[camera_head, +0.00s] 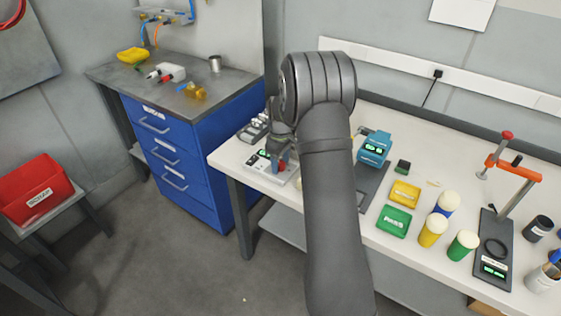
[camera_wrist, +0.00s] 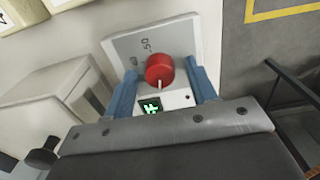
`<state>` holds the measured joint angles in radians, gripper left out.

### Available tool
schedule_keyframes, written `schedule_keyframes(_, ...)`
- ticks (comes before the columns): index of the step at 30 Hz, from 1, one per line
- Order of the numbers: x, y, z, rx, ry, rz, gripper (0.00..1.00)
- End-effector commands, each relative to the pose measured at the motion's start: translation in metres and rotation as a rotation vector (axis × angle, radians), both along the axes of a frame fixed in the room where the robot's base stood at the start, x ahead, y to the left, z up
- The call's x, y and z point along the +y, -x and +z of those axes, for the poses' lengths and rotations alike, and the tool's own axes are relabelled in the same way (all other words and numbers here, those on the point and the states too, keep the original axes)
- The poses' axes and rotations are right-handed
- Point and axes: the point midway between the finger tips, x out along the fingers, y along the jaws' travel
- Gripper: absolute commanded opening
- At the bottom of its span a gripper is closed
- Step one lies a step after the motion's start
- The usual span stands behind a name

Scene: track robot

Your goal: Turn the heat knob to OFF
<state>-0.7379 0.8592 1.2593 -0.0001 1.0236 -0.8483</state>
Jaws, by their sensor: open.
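The heat knob (camera_wrist: 159,68) is red and round with a white pointer line, set on a pale panel (camera_wrist: 190,35) with dark printed marks. A small green-lit display (camera_wrist: 151,106) is beside it. My gripper (camera_wrist: 163,84) has its blue fingers apart, one on each side of the knob; I cannot tell whether they touch it. In the head view my gripper (camera_head: 277,160) is low over the heater unit (camera_head: 261,171) at the left end of the white bench. My arm and gripper partly hide the unit there.
On the white bench (camera_head: 380,248), a blue device (camera_head: 374,147), a yellow tray (camera_head: 405,194), a green tray (camera_head: 393,221) and several capped bottles are to the right of my arm. A dark rack (camera_head: 252,130) is close behind the heater unit. A blue drawer cabinet (camera_head: 210,150) stands to the left.

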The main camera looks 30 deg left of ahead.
Motion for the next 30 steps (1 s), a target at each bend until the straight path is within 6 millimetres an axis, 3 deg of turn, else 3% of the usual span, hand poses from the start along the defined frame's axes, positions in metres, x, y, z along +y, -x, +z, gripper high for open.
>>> schedule_keyframes(4,0.000,0.000,0.012,-0.002,-0.002,0.000,0.52)
schedule_keyframes(8,0.000,-0.001,0.037,-0.003,-0.003,0.000,0.52)
schedule_keyframes(21,0.000,-0.001,0.141,-0.003,-0.003,0.000,0.52)
schedule_keyframes(30,0.000,0.000,0.173,-0.001,-0.001,0.000,0.52)
